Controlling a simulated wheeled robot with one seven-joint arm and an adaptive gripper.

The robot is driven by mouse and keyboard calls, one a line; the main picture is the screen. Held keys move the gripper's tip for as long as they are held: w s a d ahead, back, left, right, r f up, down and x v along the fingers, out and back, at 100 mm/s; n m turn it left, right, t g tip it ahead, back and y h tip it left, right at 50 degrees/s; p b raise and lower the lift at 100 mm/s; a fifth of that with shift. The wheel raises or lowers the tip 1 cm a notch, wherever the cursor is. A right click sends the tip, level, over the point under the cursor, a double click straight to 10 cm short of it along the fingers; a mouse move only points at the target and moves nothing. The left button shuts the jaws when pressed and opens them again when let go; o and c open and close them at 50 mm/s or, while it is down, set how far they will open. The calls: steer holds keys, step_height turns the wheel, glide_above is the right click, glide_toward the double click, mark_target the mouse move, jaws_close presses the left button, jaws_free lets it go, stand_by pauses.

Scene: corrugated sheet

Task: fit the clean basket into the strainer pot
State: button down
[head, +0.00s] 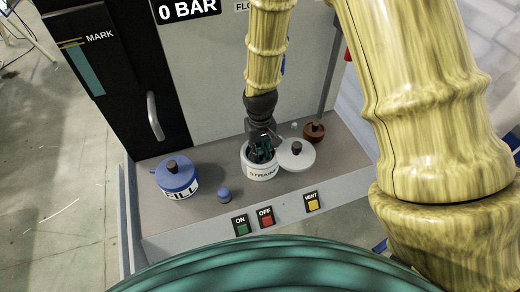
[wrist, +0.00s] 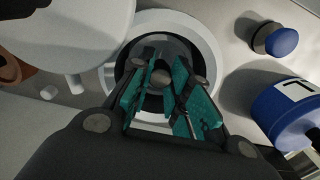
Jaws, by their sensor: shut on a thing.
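The strainer pot (head: 262,174) is a white round pot on the grey bench, lettered on its front. In the wrist view its pale rim (wrist: 205,38) surrounds a dark opening. My gripper (head: 262,152) points down into this opening, with its teal finger pads at or below rim level. In the wrist view my gripper (wrist: 165,80) is shut on a small grey knob, which I take as the top of the clean basket (wrist: 161,76). The basket's body is mostly hidden by the fingers and the pot, so its seating cannot be told.
A white lid (head: 296,158) with a dark knob is right beside the pot. A brown round piece (head: 314,133) lies behind it. A blue FILL pot (head: 178,181) and small blue knob (head: 224,196) stand left. ON, OFF and VENT buttons (head: 265,217) line the front edge.

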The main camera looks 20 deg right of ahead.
mark_target(260, 153)
steer(key=c, duration=1.3)
jaws_free()
steer(key=shift+f, duration=0.1)
steer(key=shift+c, duration=0.2)
step_height(260, 153, up, 12)
steer(key=b, duration=0.3)
steer(key=shift+b, duration=0.35)
